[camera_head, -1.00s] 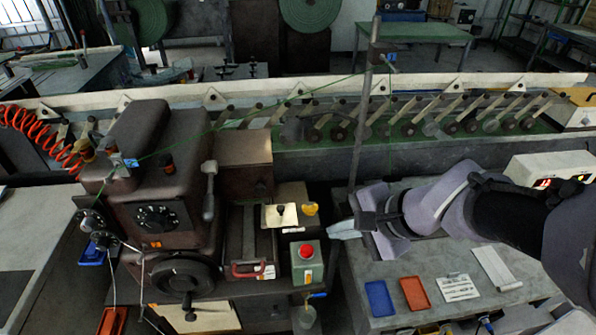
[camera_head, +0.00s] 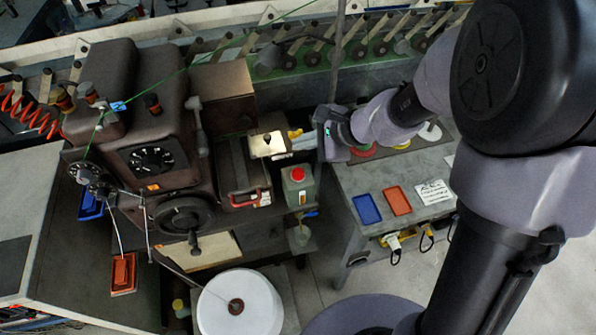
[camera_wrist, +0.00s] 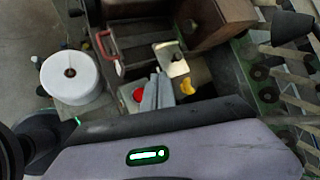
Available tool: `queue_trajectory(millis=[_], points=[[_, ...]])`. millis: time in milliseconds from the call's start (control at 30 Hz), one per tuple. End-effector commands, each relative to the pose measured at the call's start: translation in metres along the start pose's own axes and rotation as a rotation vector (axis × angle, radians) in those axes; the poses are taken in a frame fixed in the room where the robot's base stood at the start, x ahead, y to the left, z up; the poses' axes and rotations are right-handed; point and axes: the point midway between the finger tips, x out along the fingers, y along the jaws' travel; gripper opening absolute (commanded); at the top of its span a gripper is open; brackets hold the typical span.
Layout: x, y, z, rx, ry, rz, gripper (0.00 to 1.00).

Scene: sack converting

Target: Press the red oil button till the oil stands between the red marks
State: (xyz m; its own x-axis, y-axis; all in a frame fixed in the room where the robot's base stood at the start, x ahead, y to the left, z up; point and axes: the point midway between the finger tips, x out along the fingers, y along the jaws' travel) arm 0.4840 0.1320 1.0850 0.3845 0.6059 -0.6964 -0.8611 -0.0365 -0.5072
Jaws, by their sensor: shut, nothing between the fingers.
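The red oil button (camera_head: 297,174) sits on top of a small grey-green box (camera_head: 294,189) at the machine's front right. A narrow pale strip (camera_head: 302,197) shows on the box front; any oil level or red marks are too small to read. My gripper (camera_head: 291,147) is shut and empty, its fingers pointing left, a little behind and above the button as pictured. In the wrist view the button (camera_wrist: 138,95) shows just left of the shut fingers (camera_wrist: 158,77), with no contact visible. The wrist view does not show the strip clearly.
A metal plate with a black knob (camera_head: 267,143) and a yellow part (camera_head: 294,133) lie close to the fingertips. A red handle (camera_head: 245,199) is left of the box. A white spool (camera_head: 257,305) stands below. A grey table (camera_head: 353,184) with blue and red trays is at right.

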Motion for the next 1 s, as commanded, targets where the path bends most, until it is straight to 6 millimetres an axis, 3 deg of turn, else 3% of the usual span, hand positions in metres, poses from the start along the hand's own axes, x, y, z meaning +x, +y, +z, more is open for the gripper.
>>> queue_trajectory(millis=[500,1000], points=[[0.053,0.039,-0.039,-0.001,0.0,0.0,0.0],[0.055,0.04,-0.04,-0.001,0.0,0.0,0.0]])
